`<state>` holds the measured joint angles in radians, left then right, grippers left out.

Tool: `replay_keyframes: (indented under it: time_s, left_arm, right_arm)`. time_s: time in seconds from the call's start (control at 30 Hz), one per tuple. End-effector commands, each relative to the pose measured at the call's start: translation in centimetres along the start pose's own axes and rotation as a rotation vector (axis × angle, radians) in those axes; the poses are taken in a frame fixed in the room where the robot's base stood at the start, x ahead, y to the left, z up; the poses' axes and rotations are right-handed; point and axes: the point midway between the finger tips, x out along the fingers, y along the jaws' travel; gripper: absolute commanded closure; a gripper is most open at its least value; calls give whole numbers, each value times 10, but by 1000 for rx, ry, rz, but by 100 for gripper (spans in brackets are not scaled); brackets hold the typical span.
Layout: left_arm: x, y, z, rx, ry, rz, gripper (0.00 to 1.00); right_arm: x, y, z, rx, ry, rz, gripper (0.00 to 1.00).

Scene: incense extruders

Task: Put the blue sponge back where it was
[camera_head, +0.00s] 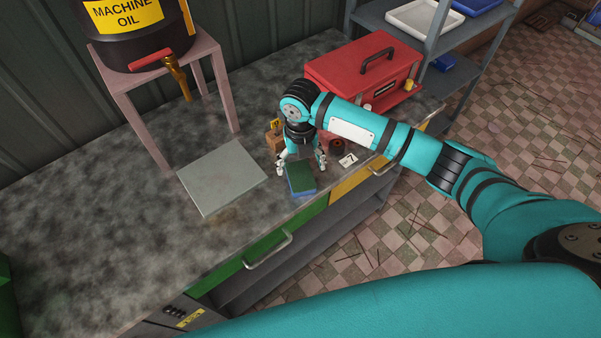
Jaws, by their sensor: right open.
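The blue sponge (301,191) with a dark green top lies near the front edge of the mottled grey workbench (130,245). My right gripper (301,169) is directly over the sponge, pointing down. Its fingers are spread to either side of the sponge's far end. I cannot tell whether the fingers touch it. My left gripper is not in view.
A grey plate (221,178) lies left of the sponge. A red toolbox (364,72) stands behind my right arm. A machine oil drum (135,30) stands on a pink stand (215,75).

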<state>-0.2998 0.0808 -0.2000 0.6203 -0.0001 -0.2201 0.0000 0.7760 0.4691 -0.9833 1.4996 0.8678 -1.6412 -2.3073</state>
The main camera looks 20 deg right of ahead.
Motion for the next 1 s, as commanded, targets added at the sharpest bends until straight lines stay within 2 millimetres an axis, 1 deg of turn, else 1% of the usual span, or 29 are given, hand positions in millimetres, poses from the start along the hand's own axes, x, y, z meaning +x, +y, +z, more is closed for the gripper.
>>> replay_keyframes:
  time_s: [0.03,0.1,0.2,0.3,0.47,0.8,0.87,0.93,0.97,1.0]
  left_arm:
    - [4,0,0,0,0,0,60]
    - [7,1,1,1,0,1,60]
    - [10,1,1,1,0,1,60]
    - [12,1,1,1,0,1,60]
    - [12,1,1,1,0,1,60]
    - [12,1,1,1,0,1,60]
    - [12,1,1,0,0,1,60]
    - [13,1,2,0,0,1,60]
    - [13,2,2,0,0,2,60]
    - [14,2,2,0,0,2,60]
  right_arm:
    - [-11,-1,1,-2,-6,0,17]
    - [-25,0,1,-1,-4,1,17]
    - [-43,0,0,-2,-3,0,17]
    - [-56,0,1,1,-2,0,17]
    - [-67,0,0,0,0,-1,17]
    - [-66,1,-2,7,2,2,17]
    - [-60,5,-6,37,3,13,17]
    - [-47,15,-15,117,0,42,17]
    - [-40,21,-20,172,-2,60,17]
    - [-29,29,-30,261,-1,89,17]
